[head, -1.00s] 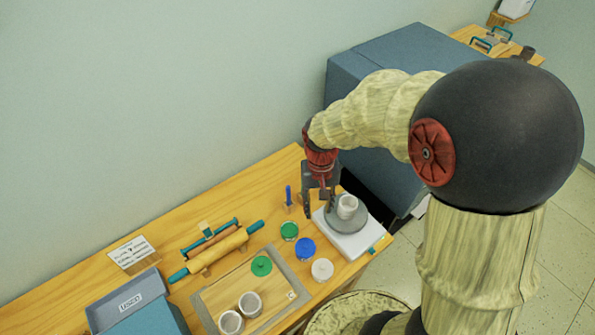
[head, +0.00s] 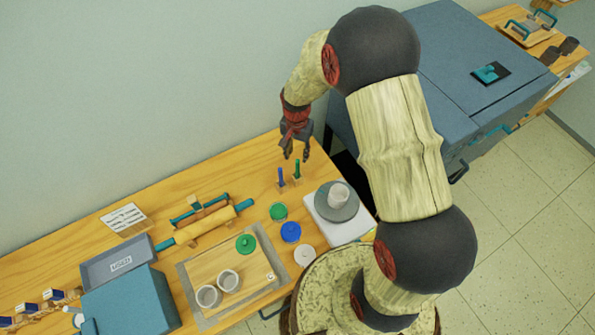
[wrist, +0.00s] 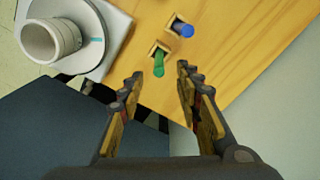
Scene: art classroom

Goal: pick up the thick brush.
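Two upright handles stand in small square wooden holders at the back right of the table: a blue one (head: 281,177) and a green one (head: 297,169). I cannot tell for certain which is the thick brush; no bristles show. My gripper (head: 296,156) is open and empty, pointing down just behind and above the handles. In the wrist view the green handle (wrist: 159,64) shows just beyond and between the open fingertips (wrist: 159,73), apart from them. The blue handle (wrist: 185,30) is farther off, up and to the right.
A grey turntable with a pale cup (head: 339,194) stands on a white board right of the handles. Green (head: 278,211) and blue (head: 290,232) lidded jars are in front. A rolling pin (head: 205,225) lies left. A big blue-grey cabinet (head: 455,60) is right, the wall behind.

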